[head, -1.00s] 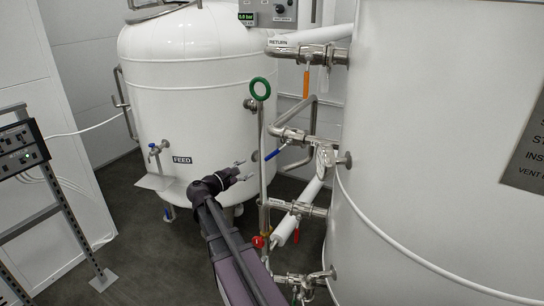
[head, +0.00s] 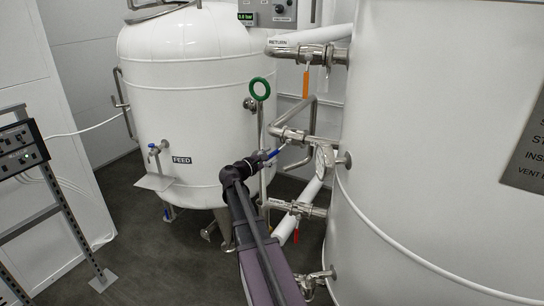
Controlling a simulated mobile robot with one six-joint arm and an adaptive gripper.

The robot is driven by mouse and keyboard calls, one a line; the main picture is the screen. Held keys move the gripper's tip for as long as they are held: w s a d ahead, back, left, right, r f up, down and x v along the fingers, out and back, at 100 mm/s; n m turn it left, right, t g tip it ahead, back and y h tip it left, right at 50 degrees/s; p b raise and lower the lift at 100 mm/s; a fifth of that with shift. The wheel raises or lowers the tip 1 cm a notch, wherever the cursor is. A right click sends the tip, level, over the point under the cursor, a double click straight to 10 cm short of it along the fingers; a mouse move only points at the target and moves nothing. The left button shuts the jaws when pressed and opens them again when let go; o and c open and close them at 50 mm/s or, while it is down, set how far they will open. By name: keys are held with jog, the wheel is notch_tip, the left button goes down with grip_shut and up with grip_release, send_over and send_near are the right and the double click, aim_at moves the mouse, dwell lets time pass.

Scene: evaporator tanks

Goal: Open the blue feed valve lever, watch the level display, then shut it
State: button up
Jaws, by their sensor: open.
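The blue valve lever (head: 277,152) slants down and left from a steel valve (head: 291,134) on the pipe between the two white tanks. My gripper (head: 268,157) is open at the lower free end of this lever. The dark fingers overlap the lever end in the picture; whether they touch it or straddle it is too small to tell. A small green display (head: 247,17) near the top appears to read in bar. No display that is clearly a level display can be made out.
The FEED tank (head: 185,90) stands behind, with a small blue-handled tap (head: 155,148). The big tank (head: 430,160) fills the right. An orange lever (head: 306,84) hangs above and a red lever (head: 295,236) below. A green ring handle (head: 260,88) tops an upright steel rod close by.

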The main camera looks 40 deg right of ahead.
jog(key=shift+w+d, duration=0.1)
jog(key=shift+d, duration=0.4)
jog(key=shift+c, duration=0.3)
grip_shut()
